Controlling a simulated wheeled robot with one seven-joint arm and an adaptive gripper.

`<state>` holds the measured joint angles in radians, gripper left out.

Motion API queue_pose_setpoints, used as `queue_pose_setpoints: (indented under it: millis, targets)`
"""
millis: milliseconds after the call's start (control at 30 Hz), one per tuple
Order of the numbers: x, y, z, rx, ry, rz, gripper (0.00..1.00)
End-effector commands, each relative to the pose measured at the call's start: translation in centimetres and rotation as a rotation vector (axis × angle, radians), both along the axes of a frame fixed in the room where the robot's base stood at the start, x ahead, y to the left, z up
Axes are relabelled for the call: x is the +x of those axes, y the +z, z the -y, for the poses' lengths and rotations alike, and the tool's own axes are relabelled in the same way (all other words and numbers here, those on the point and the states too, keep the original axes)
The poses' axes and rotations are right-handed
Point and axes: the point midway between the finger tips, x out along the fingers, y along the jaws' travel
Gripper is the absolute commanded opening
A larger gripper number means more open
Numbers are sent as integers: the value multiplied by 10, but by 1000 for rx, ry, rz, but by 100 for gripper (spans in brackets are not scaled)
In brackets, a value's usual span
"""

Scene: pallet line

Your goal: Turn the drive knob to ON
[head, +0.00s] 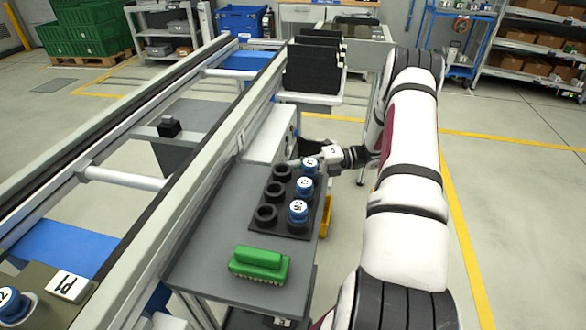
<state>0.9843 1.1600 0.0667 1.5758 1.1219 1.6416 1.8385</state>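A light grey control box (267,134) stands beside the conveyor, at the back of the grey table. Its right face is seen at a steep angle and carries small dark fittings (291,131). The drive knob may be among them, but I cannot make out which one it is or how it is turned. My gripper (328,154) is at the end of the arm, right of the box and beside the far blue-capped piece. It appears apart from the box. The gripper is small and partly hidden, so its fingers are not clear.
A black rack (285,222) holds blue-capped pieces (298,211) and empty rings. A green part (259,264) lies on the grey table (203,262). Black bins (313,68) stand behind the control box. The conveyor (120,160) runs along the left. Floor (520,210) is clear at right.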

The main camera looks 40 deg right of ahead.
Motion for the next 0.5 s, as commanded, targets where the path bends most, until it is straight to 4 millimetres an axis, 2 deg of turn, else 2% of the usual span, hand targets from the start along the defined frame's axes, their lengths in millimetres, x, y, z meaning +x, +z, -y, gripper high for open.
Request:
queue_pose_setpoints:
  millis: [500]
  targets:
    - [1,-4,1,116,-4,-92,0]
